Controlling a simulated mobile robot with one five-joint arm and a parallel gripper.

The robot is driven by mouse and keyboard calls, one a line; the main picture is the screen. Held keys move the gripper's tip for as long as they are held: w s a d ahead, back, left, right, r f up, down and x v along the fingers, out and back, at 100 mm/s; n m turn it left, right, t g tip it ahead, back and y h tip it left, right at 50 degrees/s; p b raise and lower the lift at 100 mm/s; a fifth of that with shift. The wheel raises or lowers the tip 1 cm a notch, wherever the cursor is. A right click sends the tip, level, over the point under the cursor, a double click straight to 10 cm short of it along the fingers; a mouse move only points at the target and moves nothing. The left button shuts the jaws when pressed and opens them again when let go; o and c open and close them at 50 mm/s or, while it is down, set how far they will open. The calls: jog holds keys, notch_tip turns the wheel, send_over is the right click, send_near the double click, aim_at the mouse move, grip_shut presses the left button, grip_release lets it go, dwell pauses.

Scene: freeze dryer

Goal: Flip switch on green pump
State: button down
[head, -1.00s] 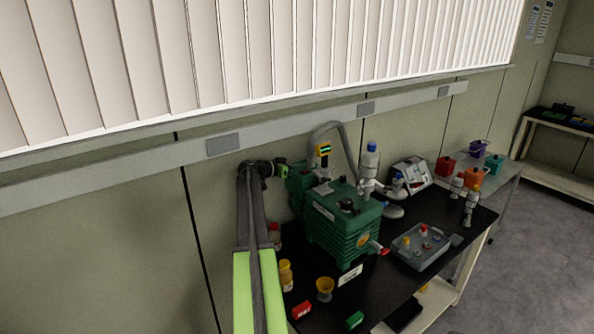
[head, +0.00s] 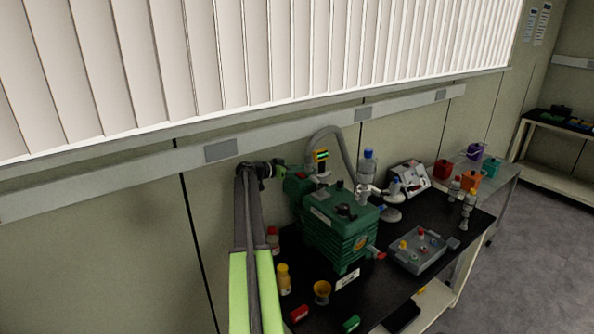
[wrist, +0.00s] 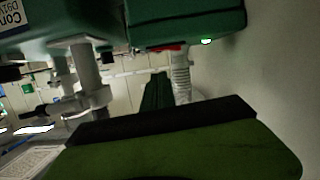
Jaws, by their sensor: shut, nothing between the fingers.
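The green pump (head: 338,232) stands on the black bench top, with its motor end (head: 297,188) towards the wall. My gripper (head: 281,171) is at the wall side, at the left rear of the pump, close to the upper motor end. I cannot tell whether it touches. In the wrist view, the green pump body (wrist: 190,24) fills the top of the picture. A small red part (wrist: 166,47), possibly the switch, shows under its lower edge. My gripper's green and black finger (wrist: 165,115) spans the bottom, below the red part. The fingers are shut and empty.
A grey hose (head: 348,150) arches behind the pump. A grey tray (head: 405,263) and a white instrument (head: 410,178) are to the right. The wall is close behind my gripper.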

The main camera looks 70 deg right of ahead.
jog(key=s+r+p+v, duration=0.1)
jog(key=p+v, duration=0.1)
jog(key=v, duration=0.8)
jog(key=shift+w+a+r, duration=0.1)
jog(key=shift+w+a, duration=0.05)
jog(key=w+a+f+n+t+y+b, duration=0.3)
jog(key=w+a+f, duration=0.35)
jog(key=a, duration=0.75)
jog(key=w+a+f+n+t+y+b, duration=0.15)
jog(key=w+a+f+n, duration=0.55)
jog(key=a, duration=0.8)
jog(key=w+a+f+n+t+y+b, duration=0.1)
jog(key=w+a+f+n+t, duration=0.3)
jog(key=w+a, duration=0.75)
jog(key=s+a+f+n+y+b, duration=0.1)
jog(key=s+a+f+n+y, duration=0.1)
jog(key=a, duration=1.2)
jog(key=s+a+f+n+y+b, duration=0.1)
jog(key=a+f+n, duration=0.3)
jog(key=a, duration=1)
jog(key=s+a+f+n+y+b, duration=0.1)
jog(key=s+a+f+n+y, duration=0.2)
jog(key=a, duration=1.2)
jog(key=shift+s+f+n+y, duration=0.2)
jog(key=shift+n+y, duration=0.25)
jog(key=shift+n, duration=0.15)
